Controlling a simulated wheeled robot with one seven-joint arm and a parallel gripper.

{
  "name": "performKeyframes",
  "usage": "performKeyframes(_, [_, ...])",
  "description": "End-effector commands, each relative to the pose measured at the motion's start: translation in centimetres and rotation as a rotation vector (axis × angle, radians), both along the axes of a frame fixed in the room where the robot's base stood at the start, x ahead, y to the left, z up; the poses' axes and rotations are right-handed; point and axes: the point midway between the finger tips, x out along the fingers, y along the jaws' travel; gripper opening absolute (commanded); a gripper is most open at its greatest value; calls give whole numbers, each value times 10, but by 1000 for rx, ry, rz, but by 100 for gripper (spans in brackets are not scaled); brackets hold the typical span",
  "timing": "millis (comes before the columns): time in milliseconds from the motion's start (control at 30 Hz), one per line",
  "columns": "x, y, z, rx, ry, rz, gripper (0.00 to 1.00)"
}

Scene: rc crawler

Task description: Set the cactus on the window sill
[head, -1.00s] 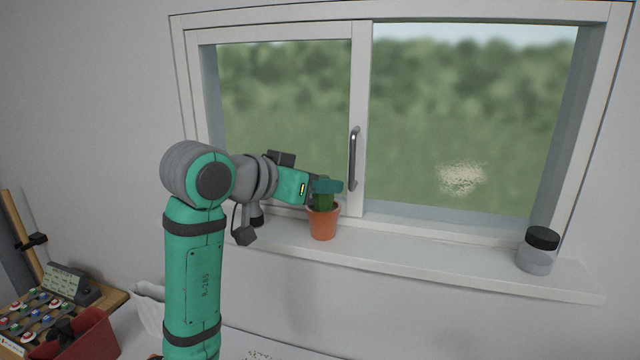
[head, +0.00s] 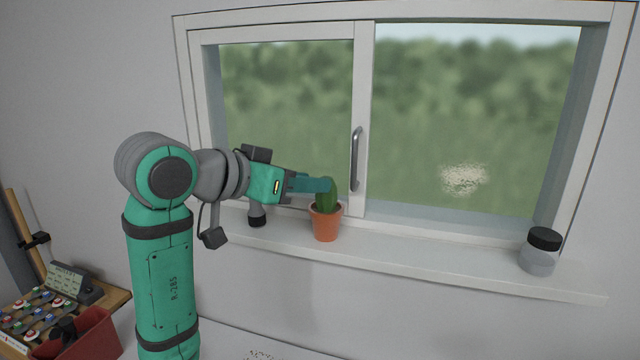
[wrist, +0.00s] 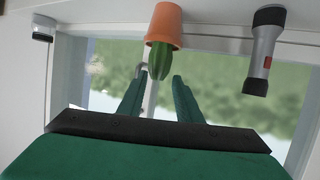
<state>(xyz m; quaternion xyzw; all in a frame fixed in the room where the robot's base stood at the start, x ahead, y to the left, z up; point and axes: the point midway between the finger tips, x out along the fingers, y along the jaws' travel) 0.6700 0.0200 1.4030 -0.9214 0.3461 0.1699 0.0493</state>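The cactus (head: 326,196) is green and stands upright in an orange pot (head: 326,224) on the white window sill (head: 430,265).
A flashlight (wrist: 264,50) stands on the sill beside the pot, partly behind my arm in the head view. A dark-lidded jar (head: 540,251) stands at the right end. The sill between pot and jar is clear. The window handle (head: 356,158) is close by.

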Motion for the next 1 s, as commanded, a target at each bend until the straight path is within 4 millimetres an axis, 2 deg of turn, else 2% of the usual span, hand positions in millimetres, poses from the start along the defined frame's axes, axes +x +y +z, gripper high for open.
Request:
performKeyframes(200, [-29,25,15,2,-2,1,32])
performKeyframes(400, [-44,38,22,2,0,1,32])
performKeyframes(1000, [-47,40,23,1,1,-2,32])
